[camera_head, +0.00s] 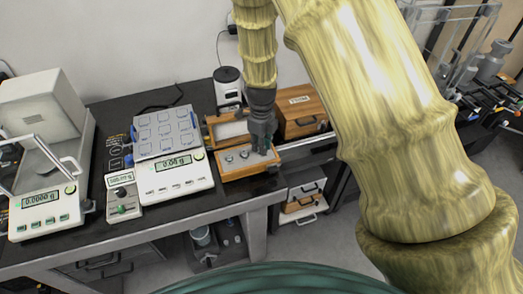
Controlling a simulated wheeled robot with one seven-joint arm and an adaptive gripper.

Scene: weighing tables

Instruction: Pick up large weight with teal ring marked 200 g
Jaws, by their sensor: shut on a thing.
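An open wooden weight box (240,171) lies at the right end of the dark weighing table, with small metal weights (244,155) standing in it. My gripper (262,147) points down over the right part of this box. It is shut on a weight that is mostly hidden between its fingers. A hint of dark teal shows at the fingertips, which fits the large weight with the teal ring, but the 200 g marking is too small to read. I cannot tell whether the weight still touches the box.
A balance (175,187) reading about 0.00 g stands left of the box, with a grey gridded tray (165,130) behind it. Another balance (45,212) with a draft shield stands at the far left. A closed wooden case (301,108) stands behind right, close to my gripper.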

